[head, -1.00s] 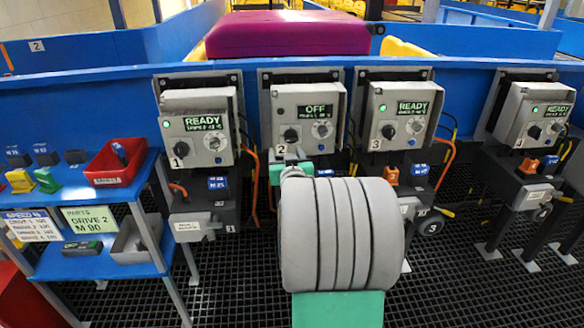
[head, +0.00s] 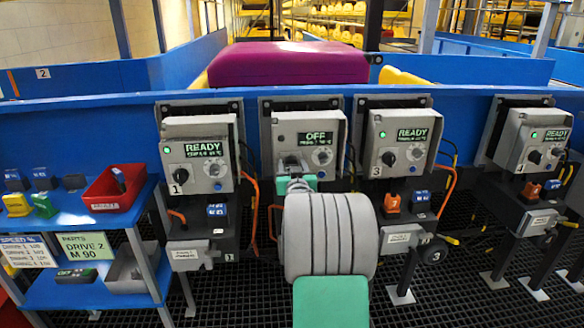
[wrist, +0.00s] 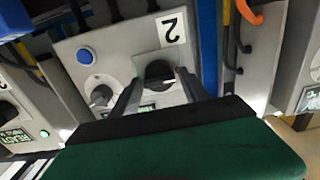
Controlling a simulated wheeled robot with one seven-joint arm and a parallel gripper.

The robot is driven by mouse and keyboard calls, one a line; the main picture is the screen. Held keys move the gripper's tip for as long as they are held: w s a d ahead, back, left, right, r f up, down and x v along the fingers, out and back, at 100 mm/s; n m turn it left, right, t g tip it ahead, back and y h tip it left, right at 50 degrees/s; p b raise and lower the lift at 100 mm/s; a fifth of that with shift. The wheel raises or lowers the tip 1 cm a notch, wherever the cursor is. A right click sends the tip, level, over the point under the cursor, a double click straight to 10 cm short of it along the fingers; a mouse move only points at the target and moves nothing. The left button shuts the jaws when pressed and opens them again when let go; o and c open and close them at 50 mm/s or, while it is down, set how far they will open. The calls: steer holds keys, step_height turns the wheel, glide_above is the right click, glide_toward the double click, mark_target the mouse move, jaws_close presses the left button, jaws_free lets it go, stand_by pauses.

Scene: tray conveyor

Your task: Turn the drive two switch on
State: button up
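The drive two box (head: 330,135) is grey, with a display reading OFF. A white "2" label (wrist: 171,28) marks the same box in the wrist view, which shows it upside down. Its black switch knob (wrist: 160,74) sits between the two fingers of my gripper (wrist: 158,80). The fingers are apart, one on each side of the knob; I cannot tell if they touch it. In the head view my gripper (head: 291,165) is in front of the box's lower left and hides the knob. A grey dial (head: 322,156) is beside it.
Box one (head: 200,150), box three (head: 402,138) and box four (head: 538,138) show READY with green lights. A blue shelf (head: 90,220) with a red bin (head: 114,188) stands at the left.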

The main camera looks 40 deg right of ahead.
jaws_close()
stand_by(0.3)
steer(key=shift+f+m+b, duration=0.1)
steer(key=shift+m+b, duration=0.2)
steer(key=shift+m, duration=0.1)
steer(key=m+b, duration=0.2)
steer(key=m, duration=0.1)
steer(key=shift+f, duration=0.15)
steer(key=shift+s+d+f+m+b, duration=0.1)
steer(key=shift+m+b, duration=1.2)
steer(key=shift+m, duration=2.25)
steer(key=shift+s+d+m+b, duration=0.1)
steer(key=shift+m+b, duration=1.2)
steer(key=shift+m, duration=2.25)
steer(key=shift+o, duration=1.3)
jaws_free()
